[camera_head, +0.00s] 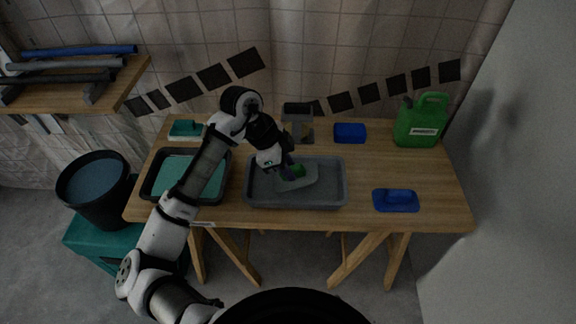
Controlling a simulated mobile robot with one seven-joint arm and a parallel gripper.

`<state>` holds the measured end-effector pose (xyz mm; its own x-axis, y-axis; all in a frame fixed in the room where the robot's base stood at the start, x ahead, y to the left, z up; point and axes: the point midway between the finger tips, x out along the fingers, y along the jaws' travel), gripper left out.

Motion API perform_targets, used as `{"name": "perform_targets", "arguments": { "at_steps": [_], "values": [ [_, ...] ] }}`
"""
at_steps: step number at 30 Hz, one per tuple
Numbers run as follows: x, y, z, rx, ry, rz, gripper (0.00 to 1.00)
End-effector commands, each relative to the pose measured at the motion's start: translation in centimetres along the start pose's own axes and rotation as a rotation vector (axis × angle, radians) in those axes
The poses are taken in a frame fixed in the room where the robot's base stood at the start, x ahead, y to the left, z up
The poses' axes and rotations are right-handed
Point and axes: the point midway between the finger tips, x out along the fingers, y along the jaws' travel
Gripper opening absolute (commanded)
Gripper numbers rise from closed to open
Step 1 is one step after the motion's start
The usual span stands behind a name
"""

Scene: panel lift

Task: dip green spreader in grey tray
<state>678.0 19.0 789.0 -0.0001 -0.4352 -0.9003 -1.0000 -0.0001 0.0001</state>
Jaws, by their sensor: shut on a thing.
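The grey tray (330,196) stands on the wooden table, right of my arm. My gripper (287,172) is over the left middle of this tray, pointing down. A pale grey-green flat plate (312,178) shows beneath the handle, within the tray's outline. I cannot tell whether the plate touches the tray's contents. My fingers hide part of the handle.
A dark tray with teal contents (172,171) stands at the left, partly behind my arm. A blue spreader (396,200) lies at the right. A green jug (420,122), a blue block (350,132) and a grey container (298,122) stand at the back. A black bucket (98,190) stands left of the table (440,190).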

Motion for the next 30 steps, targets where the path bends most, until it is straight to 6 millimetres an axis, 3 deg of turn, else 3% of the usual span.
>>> {"name": "perform_targets", "arguments": {
  "at_steps": [8, 30],
  "values": [
    [-0.5, 0.0, -0.2, 0.0, 0.0, -0.001, 0.03],
    [-6.9, 0.0, -3.4, 0.0, 0.001, 0.0, 0.03]
  ]
}}
